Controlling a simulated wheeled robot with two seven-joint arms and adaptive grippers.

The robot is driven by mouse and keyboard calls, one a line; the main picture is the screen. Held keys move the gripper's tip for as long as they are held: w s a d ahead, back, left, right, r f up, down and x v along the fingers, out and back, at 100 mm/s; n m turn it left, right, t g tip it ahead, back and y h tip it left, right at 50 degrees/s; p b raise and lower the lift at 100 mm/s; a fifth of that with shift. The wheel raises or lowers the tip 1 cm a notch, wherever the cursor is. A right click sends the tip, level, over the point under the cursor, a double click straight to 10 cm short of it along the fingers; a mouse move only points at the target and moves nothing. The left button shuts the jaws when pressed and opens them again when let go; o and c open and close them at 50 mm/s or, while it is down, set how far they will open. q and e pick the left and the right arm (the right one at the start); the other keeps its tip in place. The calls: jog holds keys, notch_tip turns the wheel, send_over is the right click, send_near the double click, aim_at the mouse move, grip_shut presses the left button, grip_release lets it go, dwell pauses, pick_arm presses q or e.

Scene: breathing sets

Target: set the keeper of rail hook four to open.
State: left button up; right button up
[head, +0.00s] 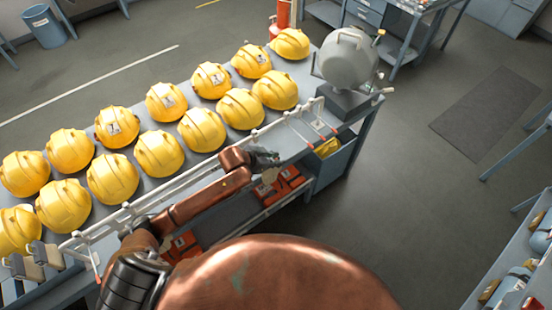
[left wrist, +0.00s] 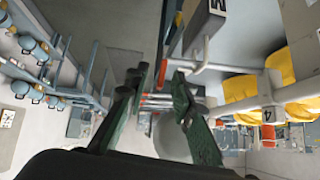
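The white hook rail (head: 190,178) runs along the near edge of the bench. My left gripper (head: 268,158) is at the rail, right of its middle. In the left wrist view the two dark green fingers stand apart with nothing clearly between their tips, so the gripper (left wrist: 162,88) is open. A white hook arm (left wrist: 205,55) passes just above the right finger. Orange-tipped rods (left wrist: 156,98) show behind the finger gap. I cannot tell the keeper's position. My right gripper is not in view.
Yellow helmets (head: 112,177) stand in two rows behind the rail. A grey round vessel (head: 348,58) stands at the bench's right end. Grey blocks (head: 47,255) hang at the rail's left end. A dark block with a mark (left wrist: 207,18) is close above the fingers. Red boxes (head: 283,185) lie below.

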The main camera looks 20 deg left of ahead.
pick_arm(q)
grip_shut()
dwell(0.4)
